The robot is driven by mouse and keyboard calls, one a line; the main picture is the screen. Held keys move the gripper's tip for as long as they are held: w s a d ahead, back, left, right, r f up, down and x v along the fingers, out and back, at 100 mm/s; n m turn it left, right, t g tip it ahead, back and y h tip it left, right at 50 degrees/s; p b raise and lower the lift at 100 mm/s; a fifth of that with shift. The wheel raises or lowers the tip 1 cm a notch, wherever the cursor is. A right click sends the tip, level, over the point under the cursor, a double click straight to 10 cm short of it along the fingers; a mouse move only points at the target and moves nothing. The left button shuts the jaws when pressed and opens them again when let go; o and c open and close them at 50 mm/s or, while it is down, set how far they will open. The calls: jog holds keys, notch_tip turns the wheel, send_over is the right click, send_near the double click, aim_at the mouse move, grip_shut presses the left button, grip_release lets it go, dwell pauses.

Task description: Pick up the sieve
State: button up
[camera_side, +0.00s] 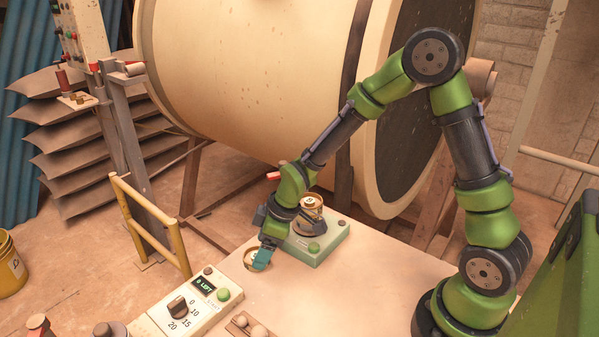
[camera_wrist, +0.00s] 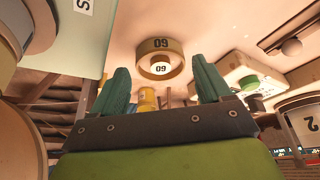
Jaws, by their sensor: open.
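A small brass-coloured round sieve (camera_side: 249,260) stands on the pale tabletop, partly hidden by my gripper in the side view. In the wrist view the sieve (camera_wrist: 160,47) is a tan ring with a dark number on its rim and a white numbered label inside. My gripper (camera_side: 263,258) is low over the table, right beside the sieve. In the wrist view my gripper (camera_wrist: 162,82) has its two green fingers wide apart and empty, with the sieve beyond the fingertips and roughly centred between them. I cannot tell any contact.
A green shaker-like box (camera_side: 318,244) carrying a brass round piece (camera_side: 310,203) stands just behind my gripper. A control box (camera_side: 187,303) with a dial, a display and a green button is at the front left. A wooden block with round knobs (camera_side: 248,325) is nearby. The table's right side is clear.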

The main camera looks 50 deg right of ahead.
jog(key=shift+x, duration=1.2)
jog(key=c, duration=0.9)
